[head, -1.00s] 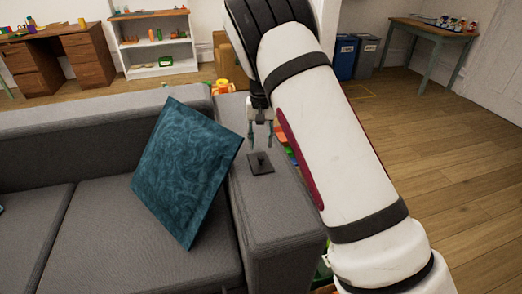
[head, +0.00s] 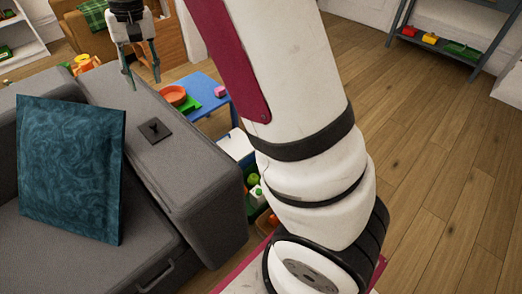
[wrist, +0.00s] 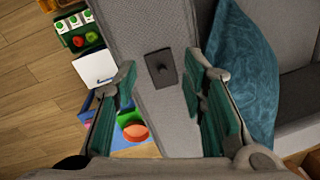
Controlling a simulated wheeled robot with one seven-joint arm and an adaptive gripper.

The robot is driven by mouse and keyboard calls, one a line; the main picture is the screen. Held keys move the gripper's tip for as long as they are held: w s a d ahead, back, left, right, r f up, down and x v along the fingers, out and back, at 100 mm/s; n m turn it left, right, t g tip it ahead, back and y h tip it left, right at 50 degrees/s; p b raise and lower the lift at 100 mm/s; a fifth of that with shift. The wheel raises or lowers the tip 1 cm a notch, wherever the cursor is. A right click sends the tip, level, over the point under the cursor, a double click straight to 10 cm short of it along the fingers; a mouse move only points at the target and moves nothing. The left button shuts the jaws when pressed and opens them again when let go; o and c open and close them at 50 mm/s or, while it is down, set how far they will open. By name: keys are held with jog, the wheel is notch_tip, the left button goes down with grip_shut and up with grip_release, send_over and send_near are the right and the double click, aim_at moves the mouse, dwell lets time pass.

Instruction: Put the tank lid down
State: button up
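The tank lid (head: 155,131) is a small dark square plate with a knob on top. It lies flat on the grey sofa armrest (head: 195,170). The wrist view also shows the lid (wrist: 161,67) on the armrest, beyond the fingertips. My gripper (head: 143,78) is open and empty, above the armrest and behind the lid in the head view. In the wrist view its two green-padded fingers (wrist: 160,75) are spread wide, with nothing between them touching.
A teal cushion (head: 70,165) leans on the sofa left of the armrest. Right of the armrest are a blue table (head: 212,92) with an orange bowl (head: 173,95) and a crate of bottles and produce (wrist: 80,32). Wooden floor (head: 420,150) is clear at right.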

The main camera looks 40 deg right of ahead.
jog(key=s+r, duration=0.6)
jog(key=s, duration=0.5)
jog(key=s+f+n+t+h, duration=0.1)
jog(key=s+n, duration=0.2)
jog(key=s, duration=2.3)
jog(key=shift+s+f, duration=0.25)
jog(key=shift+s, duration=0.15)
jog(key=shift+o, duration=0.6)
jog(key=shift+s+f+h, duration=0.3)
jog(key=shift+s, duration=0.15)
